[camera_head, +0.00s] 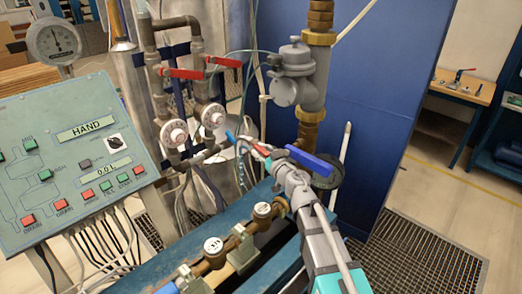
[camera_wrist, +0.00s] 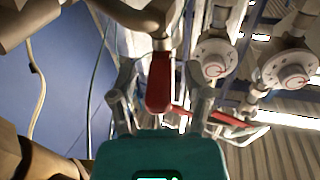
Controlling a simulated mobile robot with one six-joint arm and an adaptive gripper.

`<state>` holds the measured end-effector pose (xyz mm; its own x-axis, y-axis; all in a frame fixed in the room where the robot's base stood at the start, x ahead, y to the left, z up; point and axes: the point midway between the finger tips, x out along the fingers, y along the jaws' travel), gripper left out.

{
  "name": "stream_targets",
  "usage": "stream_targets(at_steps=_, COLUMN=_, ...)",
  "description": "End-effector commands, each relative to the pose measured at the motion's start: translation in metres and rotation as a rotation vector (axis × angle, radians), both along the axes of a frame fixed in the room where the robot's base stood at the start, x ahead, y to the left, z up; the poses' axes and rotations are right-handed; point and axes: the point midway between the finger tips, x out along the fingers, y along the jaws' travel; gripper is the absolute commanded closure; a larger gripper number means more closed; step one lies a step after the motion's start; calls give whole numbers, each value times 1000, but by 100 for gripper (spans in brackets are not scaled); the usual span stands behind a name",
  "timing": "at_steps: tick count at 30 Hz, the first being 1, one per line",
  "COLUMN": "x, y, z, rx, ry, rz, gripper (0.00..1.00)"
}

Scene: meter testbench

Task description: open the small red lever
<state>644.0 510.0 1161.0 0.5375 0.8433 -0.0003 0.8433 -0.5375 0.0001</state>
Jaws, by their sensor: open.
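The small red lever (camera_head: 261,150) shows in the head view on the pipework just beyond the end of my arm, partly hidden. In the wrist view a red lever (camera_wrist: 158,84), seemingly the same one, hangs from a metal valve fitting (camera_wrist: 160,25). My gripper (camera_wrist: 162,88) is open, with one finger on each side of this lever. I cannot tell whether either finger touches it.
Two longer red levers (camera_head: 182,73) (camera_head: 223,62) sit higher on the pipes, above two round white dials (camera_head: 174,132) (camera_head: 213,116). A grey meter (camera_head: 296,75) stands on the thick pipe behind. A control panel (camera_head: 75,160) is at left. Thin hoses run close by.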

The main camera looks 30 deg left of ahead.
Motion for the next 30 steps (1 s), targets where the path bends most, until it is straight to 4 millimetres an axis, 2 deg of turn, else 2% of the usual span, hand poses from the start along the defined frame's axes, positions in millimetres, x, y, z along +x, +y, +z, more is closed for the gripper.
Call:
stream_targets(at_steps=18, x=-51, y=-78, z=0, rx=-1, ry=-1, rz=-2, gripper=37)
stream_targets(at_steps=24, x=-57, y=-88, z=0, rx=-1, ry=-1, rz=-1, gripper=37)
stream_targets(at_steps=30, x=-57, y=-89, z=0, rx=-1, ry=-1, rz=-1, gripper=37)
